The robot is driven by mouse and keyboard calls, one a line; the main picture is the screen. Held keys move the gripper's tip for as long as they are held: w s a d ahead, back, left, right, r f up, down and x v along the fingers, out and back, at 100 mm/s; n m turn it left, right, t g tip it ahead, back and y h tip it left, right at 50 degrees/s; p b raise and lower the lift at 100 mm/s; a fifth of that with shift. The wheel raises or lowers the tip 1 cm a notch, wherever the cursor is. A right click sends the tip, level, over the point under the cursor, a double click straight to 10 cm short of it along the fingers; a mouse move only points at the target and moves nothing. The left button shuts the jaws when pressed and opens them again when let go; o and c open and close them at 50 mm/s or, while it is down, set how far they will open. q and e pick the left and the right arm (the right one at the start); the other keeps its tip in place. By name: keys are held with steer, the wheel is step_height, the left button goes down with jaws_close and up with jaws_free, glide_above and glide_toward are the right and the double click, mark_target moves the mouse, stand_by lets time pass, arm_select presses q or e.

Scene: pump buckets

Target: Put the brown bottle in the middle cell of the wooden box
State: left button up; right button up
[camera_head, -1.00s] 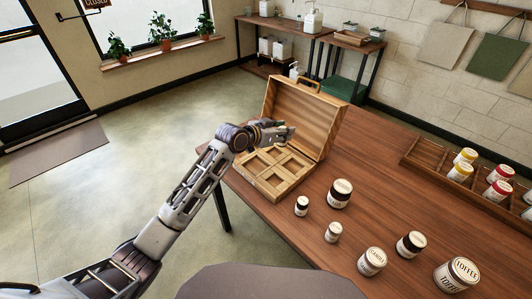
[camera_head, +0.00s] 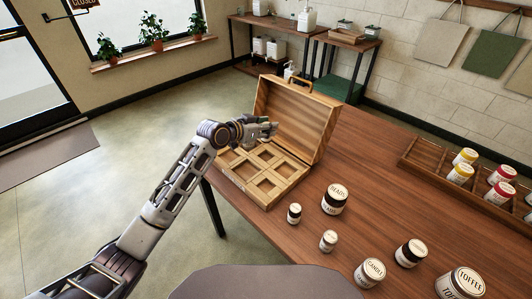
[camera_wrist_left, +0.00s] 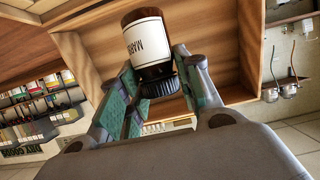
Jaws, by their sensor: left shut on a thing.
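The wooden box (camera_head: 302,122) stands open on the table, its lid up at the back and its tray divided into several square cells. My left gripper (camera_head: 268,130) is above the rear of the tray, in front of the lid. In the left wrist view it (camera_wrist_left: 152,72) is shut on the brown bottle (camera_wrist_left: 136,18), which has a white label and a black cap. The cap end is toward the wrist camera. The bottle is hard to make out in the head view. The arm and gripper hide part of the tray's rear cells. My right gripper is out of view.
Several jars stand in front of the box, including a dark jar (camera_head: 334,199) and a small one (camera_head: 294,213). A divided wooden rack (camera_head: 428,166) with paint jars is at the right. The table between the box and rack is clear.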

mark_target(263, 139)
arm_select(q)
step_height(263, 139, down, 3)
steer(key=shift+f, duration=0.65)
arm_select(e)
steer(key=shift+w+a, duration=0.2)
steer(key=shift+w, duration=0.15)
arm_select(q)
steer(key=shift+f, duration=0.6)
step_height(263, 139, down, 3)
steer(key=shift+b, duration=0.4)
steer(key=shift+f, duration=0.4)
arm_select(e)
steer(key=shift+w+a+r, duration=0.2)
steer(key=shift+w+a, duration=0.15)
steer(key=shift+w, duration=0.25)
arm_select(q)
steer(key=shift+f, duration=0.1)
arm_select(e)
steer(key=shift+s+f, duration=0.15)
